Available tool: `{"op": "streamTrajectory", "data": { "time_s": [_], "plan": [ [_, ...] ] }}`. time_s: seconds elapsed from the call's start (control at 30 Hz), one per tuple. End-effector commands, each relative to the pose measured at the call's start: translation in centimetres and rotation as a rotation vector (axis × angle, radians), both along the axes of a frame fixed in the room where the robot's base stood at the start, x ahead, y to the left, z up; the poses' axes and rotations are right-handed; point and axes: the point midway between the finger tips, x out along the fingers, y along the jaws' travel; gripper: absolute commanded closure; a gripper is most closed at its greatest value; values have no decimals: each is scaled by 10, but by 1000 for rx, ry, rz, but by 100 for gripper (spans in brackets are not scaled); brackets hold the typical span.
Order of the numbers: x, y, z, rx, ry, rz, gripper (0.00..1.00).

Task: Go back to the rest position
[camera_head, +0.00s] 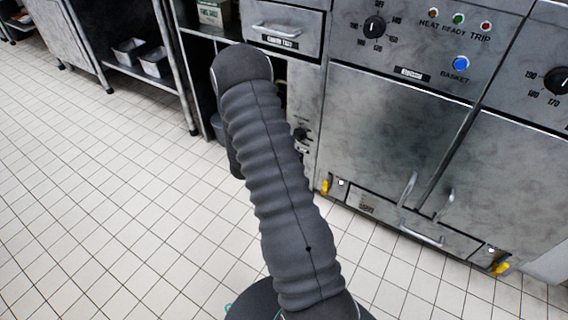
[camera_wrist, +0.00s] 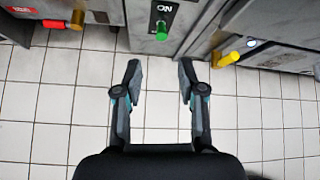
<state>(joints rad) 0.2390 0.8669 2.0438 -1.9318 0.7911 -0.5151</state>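My gripper (camera_wrist: 159,75) shows in the wrist view with its two fingers apart and nothing between them. It hangs over the white tiled floor (camera_wrist: 60,110), with the fingertips towards the steel units. In the head view, my dark ribbed arm rises across the middle of the picture. The gripper itself is hidden there.
A steel fryer (camera_head: 400,140) with dials, lights and yellow-handled valves (camera_head: 501,267) stands at the right. A steel table with a lower shelf (camera_head: 150,72) holding metal pans (camera_head: 128,50) is at the upper left. The tiled floor at the left is clear.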

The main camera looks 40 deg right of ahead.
Motion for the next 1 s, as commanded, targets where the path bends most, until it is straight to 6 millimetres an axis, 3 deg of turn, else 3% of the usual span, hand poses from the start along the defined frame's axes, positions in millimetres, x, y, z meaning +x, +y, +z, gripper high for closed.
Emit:
{"op": "streamTrajectory", "data": {
  "time_s": [0.73, 0.87, 1.0],
  "plan": [
    [-1, 3, 3, 5, -24, -20, 60],
    [-22, 1, -1, 33, -70, -169, 60],
    [-65, 5, -4, 64, -112, -399, 60]
  ]
}}
